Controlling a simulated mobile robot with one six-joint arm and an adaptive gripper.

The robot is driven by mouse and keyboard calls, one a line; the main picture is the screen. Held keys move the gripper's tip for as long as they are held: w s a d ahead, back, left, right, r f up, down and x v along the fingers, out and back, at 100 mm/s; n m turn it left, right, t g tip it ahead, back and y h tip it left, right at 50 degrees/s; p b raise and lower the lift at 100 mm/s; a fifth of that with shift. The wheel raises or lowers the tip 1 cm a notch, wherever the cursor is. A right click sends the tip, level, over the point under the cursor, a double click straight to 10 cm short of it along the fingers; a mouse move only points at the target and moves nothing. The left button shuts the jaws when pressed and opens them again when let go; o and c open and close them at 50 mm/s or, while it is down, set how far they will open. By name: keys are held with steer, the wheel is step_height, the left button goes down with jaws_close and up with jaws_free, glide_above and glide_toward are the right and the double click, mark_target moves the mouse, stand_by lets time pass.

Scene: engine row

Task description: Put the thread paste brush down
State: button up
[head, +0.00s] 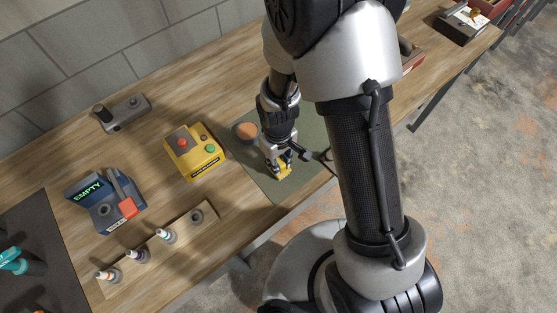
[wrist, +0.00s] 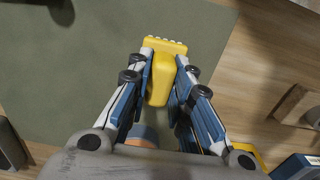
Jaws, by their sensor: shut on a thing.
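My gripper (head: 279,164) is shut on the yellow thread paste brush (head: 285,171) over the green mat (head: 272,189). In the wrist view the brush (wrist: 160,78) sits between the two fingers of my gripper (wrist: 163,68), its wider end with a pale bristle row pointing away from my wrist. The green mat (wrist: 60,95) lies beneath it. I cannot tell whether the brush touches the mat. A round pot with an orange-brown top (head: 247,131) stands on the mat, left of my gripper.
A yellow button box (head: 194,152) stands left of the mat. Farther left are a grey device (head: 122,113), a blue unit reading EMPTY (head: 98,197) and a wooden rack (head: 178,230) with several plugs. The bench's front edge is close to the mat.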

steer(key=shift+f, duration=0.2)
steer(key=o, duration=0.9)
steer(key=shift+o, duration=0.2)
steer(key=shift+r, duration=0.15)
step_height(320, 180, up, 12)
steer(key=p, duration=0.2)
steer(key=shift+p, duration=0.35)
step_height(320, 180, up, 6)
steer(key=m+t, duration=0.1)
glide_above(278, 160)
steer(key=d, duration=0.2)
steer(key=s+d+r+m+t, duration=0.2)
steer(key=s+d+r+m, duration=0.1)
steer(key=s+r, duration=0.4)
steer(key=s+d+r+m+t, duration=0.1)
steer(key=s+d+r+m, duration=0.1)
steer(key=s+d+r, duration=0.4)
step_height(278, 160, up, 3)
steer(key=shift+s+r+m+t, duration=0.15)
steer(key=shift+s+m+t, duration=0.2)
steer(key=shift+m+t, duration=0.05)
